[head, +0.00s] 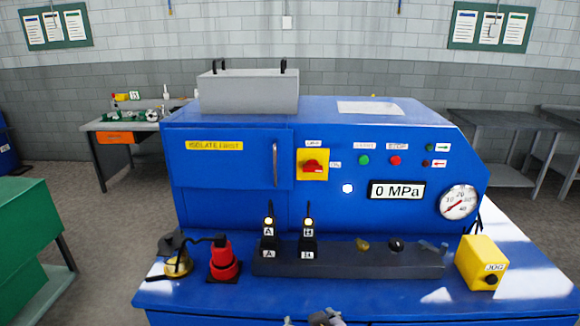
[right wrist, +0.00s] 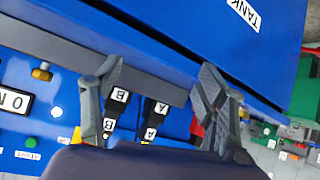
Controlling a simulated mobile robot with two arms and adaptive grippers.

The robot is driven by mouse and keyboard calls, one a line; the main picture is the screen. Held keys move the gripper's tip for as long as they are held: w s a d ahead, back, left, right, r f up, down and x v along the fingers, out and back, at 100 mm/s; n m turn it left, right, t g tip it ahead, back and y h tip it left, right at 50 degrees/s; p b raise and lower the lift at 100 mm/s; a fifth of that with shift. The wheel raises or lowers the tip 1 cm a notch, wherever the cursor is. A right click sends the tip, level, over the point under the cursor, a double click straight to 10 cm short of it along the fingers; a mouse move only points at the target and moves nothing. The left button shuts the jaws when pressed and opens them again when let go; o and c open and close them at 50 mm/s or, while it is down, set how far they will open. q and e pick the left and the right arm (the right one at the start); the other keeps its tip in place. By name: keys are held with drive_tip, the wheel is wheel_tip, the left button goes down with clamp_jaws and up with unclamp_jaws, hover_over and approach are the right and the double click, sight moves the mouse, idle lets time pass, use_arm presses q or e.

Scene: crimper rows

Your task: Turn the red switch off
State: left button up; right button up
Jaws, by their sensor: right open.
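The red switch (head: 313,166) is a rotary knob on a yellow plate (head: 306,176) on the upright blue panel in the head view. Its handle looks roughly level. One small white label sits above the plate and one to its right; I cannot read them surely. I cannot make out the switch in the right wrist view. My right gripper (right wrist: 158,78) is open and empty in the right wrist view, its fingers apart above the bench front. Grey fingertips show at the bottom edge of the head view, well below and apart from the switch. My left gripper is not in view.
Black connectors A (head: 269,233) and B (head: 308,233) stand upright on a dark rail (head: 345,262) below the switch. A red cylinder (head: 223,259) stands left, a yellow JOG box (head: 483,262) right. A grey bin (head: 248,92) sits on top. The panel around the switch is clear.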

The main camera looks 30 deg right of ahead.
drive_tip(key=w+d+r+m+t+h, duration=0.35)
drive_tip(key=w+r, duration=0.45)
drive_tip(key=r, duration=0.5)
drive_tip(key=m+t+h, duration=0.1)
drive_tip(key=t+h, duration=0.1)
drive_tip(key=h, duration=0.1)
approach(313, 170)
drive_tip(key=p+x, duration=0.6)
drive_tip(key=x, duration=0.1)
drive_tip(key=shift+w+d+r, duration=0.1)
drive_tip(key=shift+r, duration=0.05)
drive_tip(key=shift+y+x, duration=0.25)
drive_tip(key=shift+x, duration=0.55)
drive_tip(key=shift+c, duration=0.4)
drive_tip(key=c, duration=1.1)
